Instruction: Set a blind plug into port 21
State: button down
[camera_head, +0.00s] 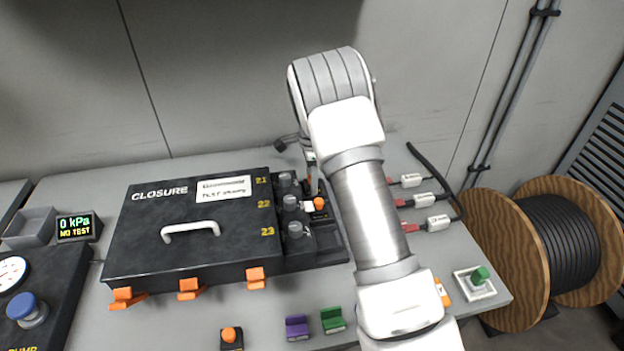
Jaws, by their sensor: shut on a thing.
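The black closure box (140,235) has port numbers 21, 22 and 23 in yellow along its right edge. Port 21 (286,180) is the farthest of three dark round ports; ports 22 (290,203) and 23 (295,230) are nearer. My gripper (313,185) points down just right of port 21, mostly hidden behind my arm. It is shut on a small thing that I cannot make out. An orange-topped piece (319,203) shows just below the fingers; I cannot tell whether they touch it. I cannot pick out a blind plug for certain.
Several white cable connectors (411,181) lie right of my arm. A purple block (297,327), a green block (333,320) and an orange-button box (231,338) stand at the front. A green piece (480,275) sits in a white tray. A cable drum (510,260) stands right.

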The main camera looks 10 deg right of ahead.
jog(key=shift+c, duration=1.1)
grip_release()
notch_tip(320, 180, up, 17)
jog(key=p, duration=0.2)
jog(key=shift+r, duration=0.2)
jog(key=s+r+n+t+y+p, duration=0.1)
jog(key=s+r+n+t, duration=0.2)
jog(key=s+r+n, duration=0.9)
jog(key=s+n+t+p, duration=0.1)
jog(key=s+n, duration=0.2)
jog(key=s, duration=0.9)
jog(key=s+r+n+t+h, duration=0.1)
jog(key=s+n, duration=0.2)
jog(key=s, duration=0.8)
jog(key=shift+s+r+t+p, duration=0.25)
jog(key=shift+s+t+p, duration=0.05)
jog(key=shift+s+p, duration=0.1)
